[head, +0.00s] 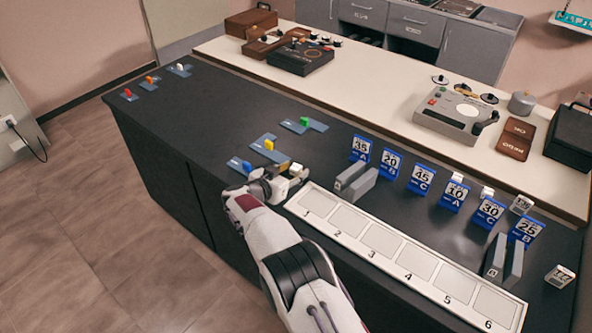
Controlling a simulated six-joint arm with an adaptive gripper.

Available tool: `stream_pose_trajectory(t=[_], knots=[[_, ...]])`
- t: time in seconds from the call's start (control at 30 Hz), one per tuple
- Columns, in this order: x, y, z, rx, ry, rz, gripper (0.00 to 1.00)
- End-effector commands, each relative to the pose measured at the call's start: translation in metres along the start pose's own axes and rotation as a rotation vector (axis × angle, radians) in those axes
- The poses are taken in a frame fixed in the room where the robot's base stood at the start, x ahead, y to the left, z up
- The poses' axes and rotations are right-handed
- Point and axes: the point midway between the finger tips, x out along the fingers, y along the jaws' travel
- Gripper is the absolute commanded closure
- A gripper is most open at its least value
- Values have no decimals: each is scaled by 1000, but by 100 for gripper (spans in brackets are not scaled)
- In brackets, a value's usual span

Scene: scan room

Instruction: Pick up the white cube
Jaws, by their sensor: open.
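My gripper (288,183) is open, low over the dark counter, just left of the numbered tray. A small white block-like shape (296,169) shows at its fingertips. It looks like the white cube, but the fingers partly cover it and I cannot tell whether they touch it.
A white tray (330,232) with slots numbered 1 to 6 lies along the counter's front. Grey upright blocks (357,184) stand behind it. Blue pieces with yellow (269,145) and green (304,121) knobs lie beyond my gripper.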

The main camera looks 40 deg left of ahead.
Motion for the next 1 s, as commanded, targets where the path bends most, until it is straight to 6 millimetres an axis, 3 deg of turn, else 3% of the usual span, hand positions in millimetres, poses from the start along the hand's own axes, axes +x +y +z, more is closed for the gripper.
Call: stream_pose_trajectory(t=[0.07,0.17,0.2,0.67,1.0], knots=[[0,0,0,0,0,0,65],[0,0,0,0,0,0,91],[0,0,0,0,0,0,94],[-1,0,-3,0,0,0,94],[-12,0,-29,2,1,0,94]])
